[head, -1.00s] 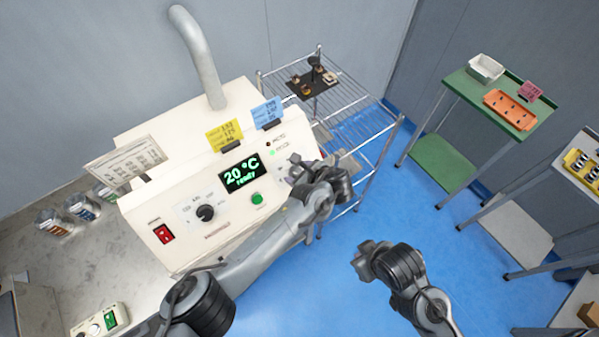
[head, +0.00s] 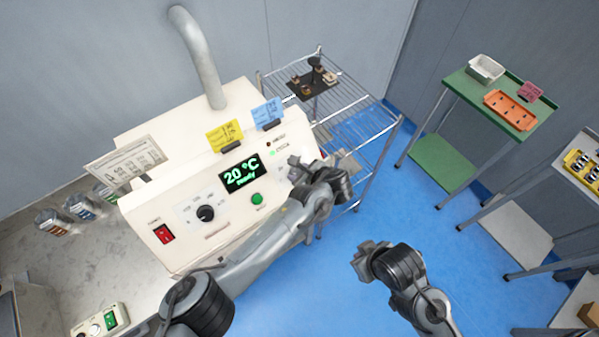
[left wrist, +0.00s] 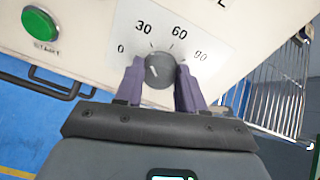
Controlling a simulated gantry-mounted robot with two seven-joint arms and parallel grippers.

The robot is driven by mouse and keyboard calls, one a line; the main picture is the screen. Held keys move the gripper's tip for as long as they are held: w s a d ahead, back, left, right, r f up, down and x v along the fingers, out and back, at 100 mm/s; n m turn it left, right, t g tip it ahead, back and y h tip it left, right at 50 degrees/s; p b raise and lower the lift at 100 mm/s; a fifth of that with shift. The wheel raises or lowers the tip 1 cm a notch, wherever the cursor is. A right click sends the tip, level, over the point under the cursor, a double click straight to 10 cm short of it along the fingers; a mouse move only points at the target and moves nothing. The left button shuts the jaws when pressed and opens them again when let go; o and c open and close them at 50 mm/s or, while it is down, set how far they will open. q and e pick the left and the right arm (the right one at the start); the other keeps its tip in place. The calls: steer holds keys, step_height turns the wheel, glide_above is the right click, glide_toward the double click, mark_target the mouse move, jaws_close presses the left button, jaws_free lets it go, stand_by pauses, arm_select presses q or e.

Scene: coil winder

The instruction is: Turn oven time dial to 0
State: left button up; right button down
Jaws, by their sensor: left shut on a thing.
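The oven (head: 185,241) is a cream box whose display reads 20 °C ready. The time dial (left wrist: 160,69) is a dark grey round knob with a scale of 0, 30, 60 and 90 in the left wrist view. A pale pointer mark shows on its left part; its exact reading is hard to tell. My left gripper (head: 296,172) is at the right end of the oven front and hides the dial in the head view. Its purple fingers are shut on the dial from both sides. My right gripper (head: 364,262) hangs over the blue floor, away from the oven.
A second black dial (head: 205,213), a red switch (head: 164,234) and a green button (head: 257,199) sit on the oven front. A wire rack (head: 372,128) stands close to the oven's right. A green table (head: 465,93) stands farther right, with open blue floor between.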

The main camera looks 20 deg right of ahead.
arm_select(q)
steer(key=n, duration=0.5)
steer(key=shift+a+h, duration=0.15)
steer(key=shift+h, duration=0.15)
steer(key=shift+s+n, duration=0.1)
steer(key=shift+n, duration=1.2)
steer(key=o, duration=1.1)
steer(key=shift+c, duration=0.2)
steer(key=v, duration=1)
steer(key=shift+s, duration=0.45)
steer(key=shift+a+r, duration=0.1)
